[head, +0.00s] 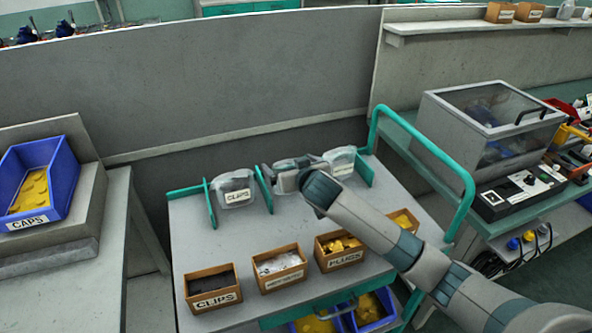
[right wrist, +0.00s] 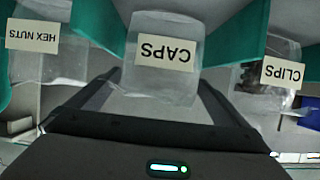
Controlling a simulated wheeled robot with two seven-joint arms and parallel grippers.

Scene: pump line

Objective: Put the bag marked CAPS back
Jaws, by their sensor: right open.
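The bag marked CAPS (right wrist: 165,82) is a clear bag with a white label. It shows upside down in the middle of the right wrist view, between teal dividers. My right gripper (right wrist: 158,92) is open, with one finger on each side of the bag's near part; I cannot tell whether they touch it. In the head view my right gripper (head: 284,176) reaches over the back of the cart and hides most of this bag. The bag marked CLIPS (head: 236,190) is left of it and the HEX NUTS bag (head: 340,161) right of it. My left gripper is out of view.
The cart top (head: 225,250) carries open boxes along its front: CLIPS (head: 212,289), a box of pale parts (head: 281,268) and PLUGS (head: 340,250). A blue CAPS bin (head: 66,190) stands left. A teal rail (head: 432,150) and a lidded machine (head: 487,130) are right.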

